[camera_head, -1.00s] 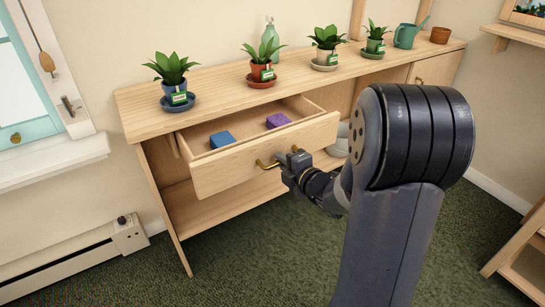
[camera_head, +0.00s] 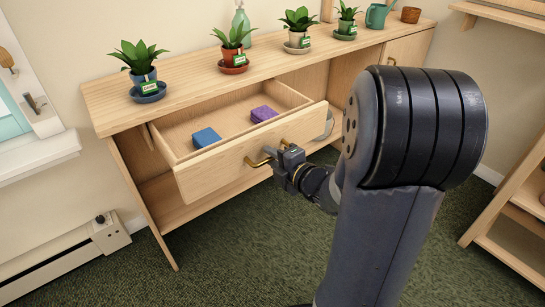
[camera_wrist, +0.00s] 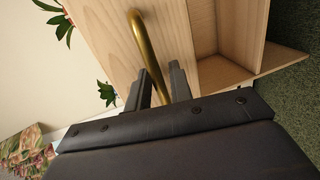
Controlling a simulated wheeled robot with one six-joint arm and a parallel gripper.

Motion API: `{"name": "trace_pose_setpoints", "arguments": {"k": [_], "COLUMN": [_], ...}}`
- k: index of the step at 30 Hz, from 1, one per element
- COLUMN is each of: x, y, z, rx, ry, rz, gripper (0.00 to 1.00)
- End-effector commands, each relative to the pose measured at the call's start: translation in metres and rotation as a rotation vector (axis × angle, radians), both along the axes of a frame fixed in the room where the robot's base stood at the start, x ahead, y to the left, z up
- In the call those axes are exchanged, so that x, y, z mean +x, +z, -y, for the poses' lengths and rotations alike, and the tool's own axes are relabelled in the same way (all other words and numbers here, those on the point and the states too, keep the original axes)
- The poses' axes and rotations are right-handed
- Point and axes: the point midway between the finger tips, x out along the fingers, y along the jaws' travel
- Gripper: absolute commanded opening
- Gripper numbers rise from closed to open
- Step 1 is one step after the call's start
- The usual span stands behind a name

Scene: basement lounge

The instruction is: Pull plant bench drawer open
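The plant bench (camera_head: 110,113) is light wood, and its drawer (camera_head: 225,165) is pulled well out, with its inside in view. A brass bar handle (camera_head: 260,162) is on the drawer front; it also shows as a curved brass bar in the wrist view (camera_wrist: 146,45). My gripper (camera_head: 283,158) is at this handle. A blue block (camera_head: 206,137) and a purple block (camera_head: 263,114) lie in the drawer.
Potted plants on saucers, such as the left one (camera_head: 140,67), and a teal watering can (camera_head: 378,15) stand on the bench top. A baseboard heater (camera_head: 75,250) is at left, a wooden shelf unit (camera_head: 510,240) at right. Green carpet (camera_head: 250,260) before the bench is clear.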

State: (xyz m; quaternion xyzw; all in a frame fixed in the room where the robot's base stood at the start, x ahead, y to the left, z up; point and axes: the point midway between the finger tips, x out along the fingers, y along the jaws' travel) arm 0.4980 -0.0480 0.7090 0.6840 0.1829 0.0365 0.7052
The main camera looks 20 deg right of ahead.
Motion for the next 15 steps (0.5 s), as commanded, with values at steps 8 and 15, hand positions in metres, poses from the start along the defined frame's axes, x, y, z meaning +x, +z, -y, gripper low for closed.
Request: {"name": "trace_pose_setpoints", "arguments": {"k": [8, 15], "x": [0.0, -0.017], "y": [0.0, 0.006], "z": [0.0, 0.007], "rx": [0.0, -0.001], "ry": [0.0, -0.004], "rz": [0.001, 0.002], "gripper": [0.27, 0.27]}}
